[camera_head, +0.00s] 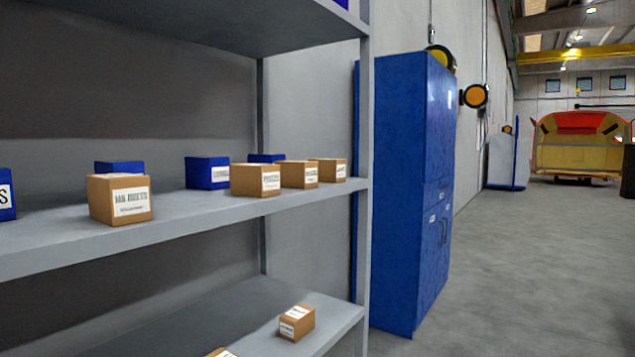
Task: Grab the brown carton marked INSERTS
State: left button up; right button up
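Several brown cartons with white labels stand on the grey shelving at the left. The nearest large carton (120,200) is on the middle shelf; its label is blurred and I cannot read it surely. Three more brown cartons (255,179), (299,174) and (328,169) stand in a row toward that shelf's right end. Another carton (297,323) is on the lower shelf, and the top of one more (221,352) shows at the bottom edge. I cannot tell which one is marked INSERTS. Neither of my grippers is in view.
Several blue boxes (207,172) stand among the cartons on the middle shelf (200,220). The shelf post (365,120) bounds the right end. A tall blue cabinet (405,190) stands beyond it. Open grey floor (520,270) lies to the right, with a red and yellow nosecone (580,145) far back.

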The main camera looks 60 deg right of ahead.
aim_at(298, 175)
jog(key=z, duration=1.9)
jog(key=i+l, duration=0.2)
jog(key=l, duration=0.2)
jog(key=i+l, duration=0.2)
jog(key=l, duration=0.2)
